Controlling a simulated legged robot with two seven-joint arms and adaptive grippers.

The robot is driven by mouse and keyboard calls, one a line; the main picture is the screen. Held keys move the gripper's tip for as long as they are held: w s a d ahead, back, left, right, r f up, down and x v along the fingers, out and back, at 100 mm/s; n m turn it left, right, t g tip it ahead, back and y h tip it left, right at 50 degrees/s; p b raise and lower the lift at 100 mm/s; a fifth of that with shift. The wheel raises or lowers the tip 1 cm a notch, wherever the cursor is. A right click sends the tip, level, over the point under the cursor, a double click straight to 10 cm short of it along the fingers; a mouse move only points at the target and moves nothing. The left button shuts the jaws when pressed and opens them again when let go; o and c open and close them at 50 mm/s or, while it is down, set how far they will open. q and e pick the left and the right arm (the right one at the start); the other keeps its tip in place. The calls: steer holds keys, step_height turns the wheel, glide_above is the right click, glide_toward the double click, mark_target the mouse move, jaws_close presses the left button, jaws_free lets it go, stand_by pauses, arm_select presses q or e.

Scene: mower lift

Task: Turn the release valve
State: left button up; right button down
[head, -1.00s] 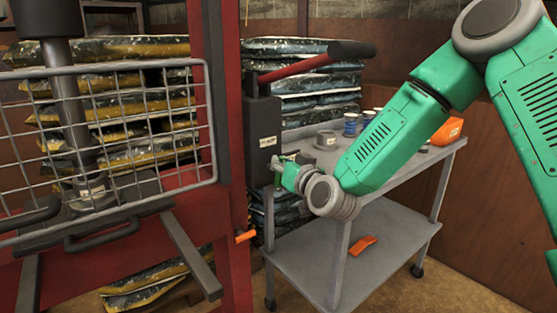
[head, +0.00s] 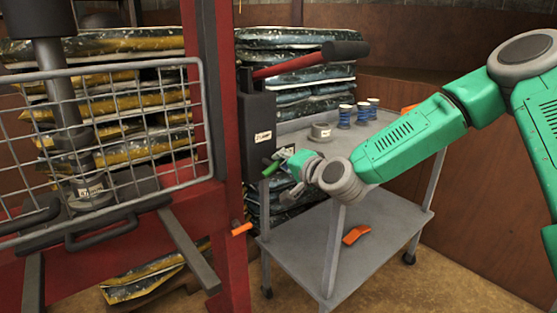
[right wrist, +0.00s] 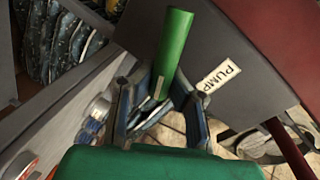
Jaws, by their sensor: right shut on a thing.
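The black pump box (head: 257,128) is fixed to the red press post. It also fills much of the right wrist view (right wrist: 235,50), with its PUMP label. A green handle (head: 269,169) sticks out at the box's lower right; I take it to be the release valve. It shows large in the right wrist view (right wrist: 174,45). My right gripper (head: 282,163) is at the handle, its fingers (right wrist: 163,92) shut around the handle's lower part. The valve's base is hidden behind the fingers. My left gripper is not in view.
A red pump lever (head: 300,64) with a black grip extends right above the box. An orange handle (head: 241,229) juts from the post below. A grey cart (head: 385,230) with several cups stands under my arm. A wire guard (head: 110,150) fronts the press.

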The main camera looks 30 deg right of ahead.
steer(key=shift+d+f+m+y+b, duration=0.15)
steer(key=shift+f+m+y+b, duration=0.2)
steer(key=shift+m, duration=0.55)
steer(key=shift+d+f+m+y+b, duration=0.15)
steer(key=shift+f+m+b, duration=0.25)
steer(key=shift+m, duration=0.5)
steer(key=c, duration=1.6)
jaws_free()
steer(key=shift+s, duration=0.1)
steer(key=shift+o, duration=0.6)
steer(key=shift+d+r, duration=0.1)
steer(key=shift+d, duration=0.1)
steer(key=shift+s+r, duration=0.1)
steer(key=shift+s, duration=0.1)
steer(key=s+r, duration=0.1)
steer(key=s, duration=0.6)
steer(key=shift+d, duration=0.35)
steer(key=shift+w+a, duration=0.1)
